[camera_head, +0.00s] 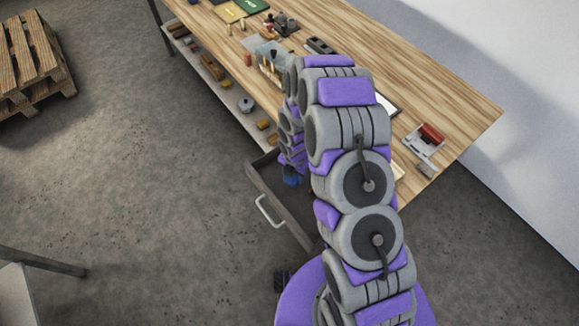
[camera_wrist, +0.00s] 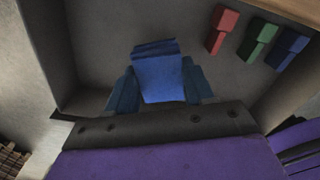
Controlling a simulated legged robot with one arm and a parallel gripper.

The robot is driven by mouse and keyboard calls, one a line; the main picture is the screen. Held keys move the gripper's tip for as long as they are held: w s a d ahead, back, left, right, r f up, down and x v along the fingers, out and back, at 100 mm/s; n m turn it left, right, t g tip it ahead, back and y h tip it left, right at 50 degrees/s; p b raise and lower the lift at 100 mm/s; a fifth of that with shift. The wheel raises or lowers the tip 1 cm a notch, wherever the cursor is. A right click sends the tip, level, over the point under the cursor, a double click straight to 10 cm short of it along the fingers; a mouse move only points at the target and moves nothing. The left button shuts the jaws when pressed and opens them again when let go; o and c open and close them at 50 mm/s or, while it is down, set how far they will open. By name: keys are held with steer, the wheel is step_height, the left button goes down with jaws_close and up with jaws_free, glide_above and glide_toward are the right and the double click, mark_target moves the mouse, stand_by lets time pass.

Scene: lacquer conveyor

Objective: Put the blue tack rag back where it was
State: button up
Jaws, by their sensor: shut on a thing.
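The blue tack rag (camera_wrist: 160,82) is between the two dark blue fingers of my gripper (camera_wrist: 160,90) in the wrist view. My gripper is shut on it. The rag is over the grey floor of an open drawer (camera_wrist: 85,45); I cannot tell whether it touches the floor. My arm hides much of the drawer there.
A red piece (camera_wrist: 222,28), a green piece (camera_wrist: 258,40) and a blue piece (camera_wrist: 287,47) lie side by side in the drawer's upper right. The wooden workbench (camera_head: 465,100) carries several tools. A pallet (camera_head: 35,60) stands at left. The drawer floor left of the rag is bare.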

steer(key=w, duration=0.4)
steer(key=shift+w+a+f+b, duration=0.1)
steer(key=shift+a+f+b, duration=0.1)
steer(key=shift+f+b, duration=0.1)
steer(key=shift+w+d+r, duration=0.1)
steer(key=shift+w, duration=0.45)
steer(key=shift+a+f+b, duration=0.2)
steer(key=shift+f+b, duration=0.05)
steer(key=shift+f, duration=0.7)
steer(key=shift+a+f+b, duration=0.2)
steer(key=shift+f, duration=0.75)
steer(key=shift+s+r, duration=0.1)
steer(key=shift+d, duration=0.15)
steer(key=o, duration=0.7)
steer(key=shift+d, duration=0.1)
steer(key=shift+o, duration=1.2)
